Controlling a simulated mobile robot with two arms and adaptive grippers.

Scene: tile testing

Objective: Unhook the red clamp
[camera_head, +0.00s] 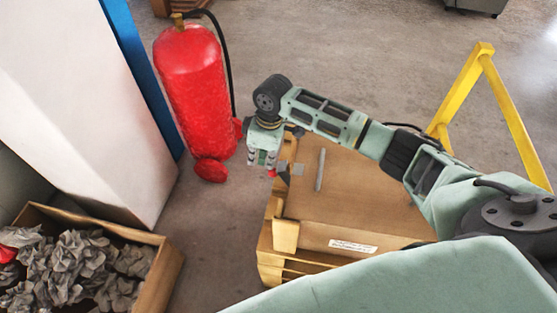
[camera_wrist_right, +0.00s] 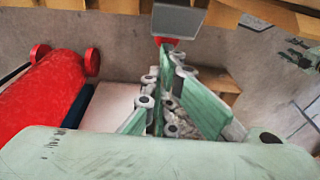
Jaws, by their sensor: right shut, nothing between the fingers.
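My right gripper (camera_head: 263,160) is above the left edge of a brown box, with its fingers pointing down. It is shut. In the right wrist view the fingers (camera_wrist_right: 167,52) come together just below a small red part, the red clamp (camera_wrist_right: 167,40), which sits against a grey block (camera_wrist_right: 178,20). In the head view only a small bit of the red clamp (camera_head: 272,173) shows beside the grey plate (camera_head: 284,172); the rest is hidden. I cannot tell whether the fingertips touch it. My left gripper is not in view.
The brown box (camera_head: 350,200) has a grey bar (camera_head: 321,170) on top. A red fire extinguisher (camera_head: 195,95) stands at the left, near a white cabinet (camera_head: 80,100). A crate (camera_head: 165,265) of crumpled grey paper is lower left. A yellow frame (camera_head: 462,85) stands right.

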